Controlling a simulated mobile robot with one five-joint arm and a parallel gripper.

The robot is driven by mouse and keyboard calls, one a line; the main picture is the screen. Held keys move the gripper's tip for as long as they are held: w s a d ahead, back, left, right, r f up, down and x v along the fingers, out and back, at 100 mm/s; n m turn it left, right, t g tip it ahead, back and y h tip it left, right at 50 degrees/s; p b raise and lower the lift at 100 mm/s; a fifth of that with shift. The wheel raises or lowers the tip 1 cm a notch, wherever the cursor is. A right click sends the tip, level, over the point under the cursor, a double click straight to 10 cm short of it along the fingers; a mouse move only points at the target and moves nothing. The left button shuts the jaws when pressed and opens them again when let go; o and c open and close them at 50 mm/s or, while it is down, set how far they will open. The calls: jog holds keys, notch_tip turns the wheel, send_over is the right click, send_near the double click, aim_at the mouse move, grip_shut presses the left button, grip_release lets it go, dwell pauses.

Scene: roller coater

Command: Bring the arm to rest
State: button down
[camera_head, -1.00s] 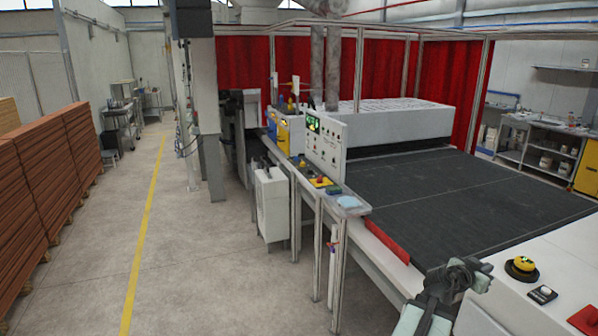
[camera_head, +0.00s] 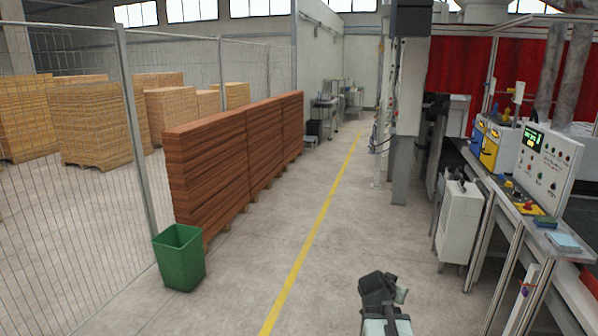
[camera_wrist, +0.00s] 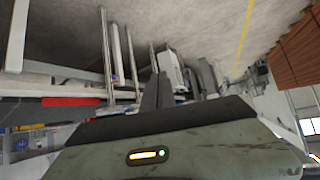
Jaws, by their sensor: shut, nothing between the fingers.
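My gripper (camera_head: 384,290) shows at the bottom of the head view, to the right of the yellow floor line and over bare floor. It holds nothing and touches nothing that I can see. In the wrist view its dark body (camera_wrist: 150,135) fills the lower part, and the dark fingers (camera_wrist: 157,92) stand up together in the middle, shut. The wrist picture is turned over, with floor at the top.
A green bin (camera_head: 179,257) stands at the left by a wire fence (camera_head: 140,140). Stacked brown boards (camera_head: 235,150) are behind it. The machine's control panel (camera_head: 543,160) and a white box (camera_head: 459,222) are at the right. The aisle floor (camera_head: 330,215) is clear.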

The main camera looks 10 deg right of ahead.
jog(key=w+a+f+n+y+b, duration=0.1)
jog(key=a+f+n+y, duration=0.35)
jog(key=a, duration=1.05)
jog(key=s+a+f+n+g+y, duration=0.1)
jog(key=s+a+f+n+g, duration=0.2)
jog(key=s+a, duration=0.2)
jog(key=s+a+f+n+g+y, duration=0.2)
jog(key=s+a, duration=0.4)
jog(key=a, duration=0.4)
jog(key=shift+f+n+g+b, duration=0.3)
jog(key=shift+f+n+g, duration=0.15)
jog(key=shift+f+g, duration=0.35)
